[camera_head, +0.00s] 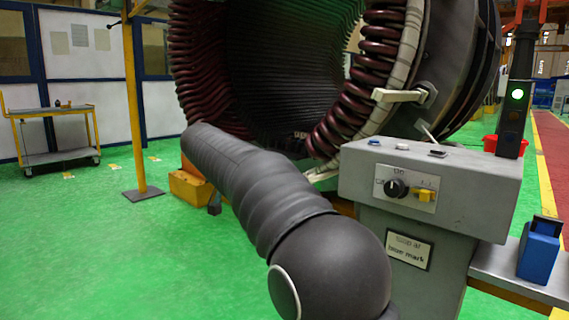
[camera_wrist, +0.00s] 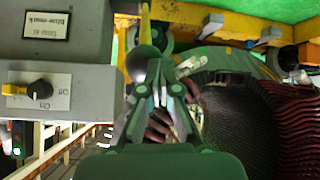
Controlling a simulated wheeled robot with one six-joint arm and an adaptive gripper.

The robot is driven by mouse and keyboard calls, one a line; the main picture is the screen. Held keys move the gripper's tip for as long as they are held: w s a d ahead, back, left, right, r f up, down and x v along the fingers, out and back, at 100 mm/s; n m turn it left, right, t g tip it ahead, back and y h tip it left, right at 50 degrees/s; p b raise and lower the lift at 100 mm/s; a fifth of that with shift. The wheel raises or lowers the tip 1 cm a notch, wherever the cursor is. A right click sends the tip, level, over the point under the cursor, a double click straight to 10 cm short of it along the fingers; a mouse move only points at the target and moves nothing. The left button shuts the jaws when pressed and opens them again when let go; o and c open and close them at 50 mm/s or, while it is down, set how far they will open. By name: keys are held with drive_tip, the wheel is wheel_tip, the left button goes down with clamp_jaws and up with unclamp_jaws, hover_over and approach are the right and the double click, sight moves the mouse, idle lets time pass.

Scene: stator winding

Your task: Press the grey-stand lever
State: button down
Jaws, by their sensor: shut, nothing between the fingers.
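The stand (camera_wrist: 85,95) also shows at the left of the wrist view, upside down, with the knob (camera_wrist: 40,90). In the wrist view a yellow rod (camera_wrist: 145,22) with a dark ball (camera_wrist: 143,62) is beside the stand, just beyond my fingertips. I cannot tell whether this is the lever or whether my fingers touch it. My gripper (camera_wrist: 161,78) is shut and empty; my arm hides it in the head view.
The large stator (camera_head: 290,70) with dark red coils stands behind the grey stand. A signal tower with a green light (camera_head: 517,94) rises at the right. A blue box (camera_head: 540,250) sits on a side shelf.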

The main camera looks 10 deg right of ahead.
drive_tip(key=d+r+p, duration=0.1)
drive_tip(key=r, duration=0.1)
drive_tip(key=w+d+r+p, duration=0.1)
drive_tip(key=d, duration=0.1)
drive_tip(key=shift+d+r, duration=0.25)
drive_tip(key=shift+r, duration=0.15)
drive_tip(key=shift+a+r, duration=0.2)
drive_tip(key=shift+r, duration=0.1)
drive_tip(key=s+a+r, duration=0.1)
drive_tip(key=s+a, duration=0.5)
drive_tip(key=a, duration=0.1)
drive_tip(key=shift+s+a+r, duration=0.15)
drive_tip(key=shift+a+r, duration=0.2)
